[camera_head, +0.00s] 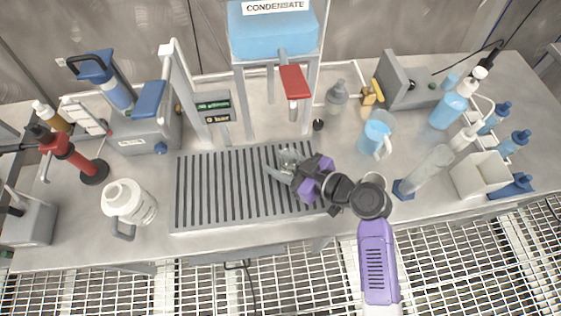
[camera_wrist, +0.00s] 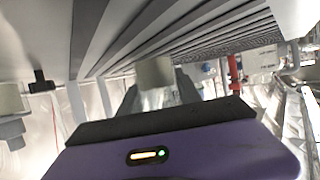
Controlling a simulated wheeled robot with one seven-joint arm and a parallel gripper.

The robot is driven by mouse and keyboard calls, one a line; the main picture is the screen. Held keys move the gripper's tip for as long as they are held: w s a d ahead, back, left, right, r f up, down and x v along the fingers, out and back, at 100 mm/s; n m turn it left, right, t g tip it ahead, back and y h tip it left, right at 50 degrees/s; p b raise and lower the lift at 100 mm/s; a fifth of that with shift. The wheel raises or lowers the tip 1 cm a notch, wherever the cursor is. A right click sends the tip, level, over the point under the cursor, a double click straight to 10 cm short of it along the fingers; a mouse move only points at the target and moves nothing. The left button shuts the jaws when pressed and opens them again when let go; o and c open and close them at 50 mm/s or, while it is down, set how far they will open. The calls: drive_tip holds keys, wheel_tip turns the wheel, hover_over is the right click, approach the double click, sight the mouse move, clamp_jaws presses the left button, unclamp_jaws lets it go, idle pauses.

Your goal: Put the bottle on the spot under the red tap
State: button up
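The bottle (camera_head: 290,157) is a small clear one, lying between the fingers of my gripper (camera_head: 279,164) over the right part of the slatted drain grate (camera_head: 215,190). In the wrist view the bottle (camera_wrist: 155,73) shows a pale end and a clear part between my two grey fingers (camera_wrist: 160,98). My gripper looks shut on it. I cannot tell whether the bottle touches the grate. The red tap (camera_head: 294,82) sticks out below the blue condensate tank (camera_head: 272,35), behind and above the gripper. The spot under the tap is not clearly seen.
A white jug (camera_head: 128,203) stands left of the grate. A clear cylinder (camera_head: 427,170) on a blue foot and a white bin (camera_head: 480,174) stand further right. The grate's left half is clear.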

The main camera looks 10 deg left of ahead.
drive_tip(key=o, duration=0.3)
drive_tip(key=shift+r, duration=0.1)
drive_tip(key=shift+r+p, duration=0.2)
drive_tip(key=shift+p, duration=0.15)
drive_tip(key=b+v, duration=0.2)
drive_tip(key=v, duration=1)
drive_tip(key=shift+f, duration=0.15)
